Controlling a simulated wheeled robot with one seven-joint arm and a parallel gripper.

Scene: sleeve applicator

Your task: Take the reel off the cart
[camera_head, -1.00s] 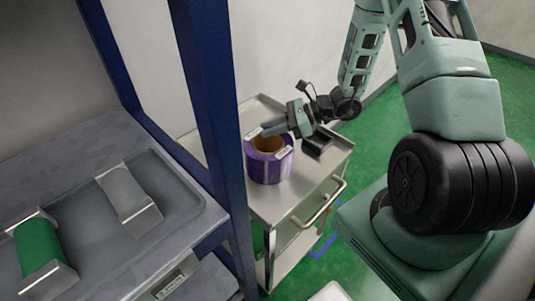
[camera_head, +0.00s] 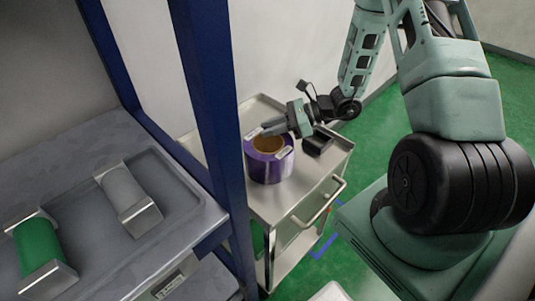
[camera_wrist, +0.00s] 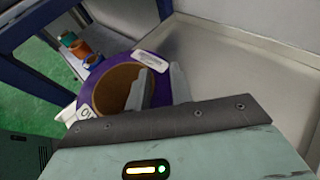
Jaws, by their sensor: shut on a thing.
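The purple reel (camera_head: 268,168) stands upright on the top of the grey metal cart (camera_head: 312,178), its brown cardboard core facing up. It also shows in the wrist view (camera_wrist: 97,78) with white labels on it. My gripper (camera_head: 276,131) is over the reel's rim from the right. In the wrist view my gripper (camera_wrist: 160,88) has one finger inside the core and the other outside the reel, so it is shut on the reel's wall. The reel's underside is hidden, and I cannot tell whether it is clear of the cart top.
A blue post (camera_head: 212,120) stands close left of the cart. Left of it is a grey machine bed (camera_head: 75,215) with a green roll (camera_head: 38,245) and a grey roller (camera_head: 127,195). A white wall (camera_head: 285,45) is behind the cart. Small coloured spools (camera_wrist: 80,49) show beyond the reel.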

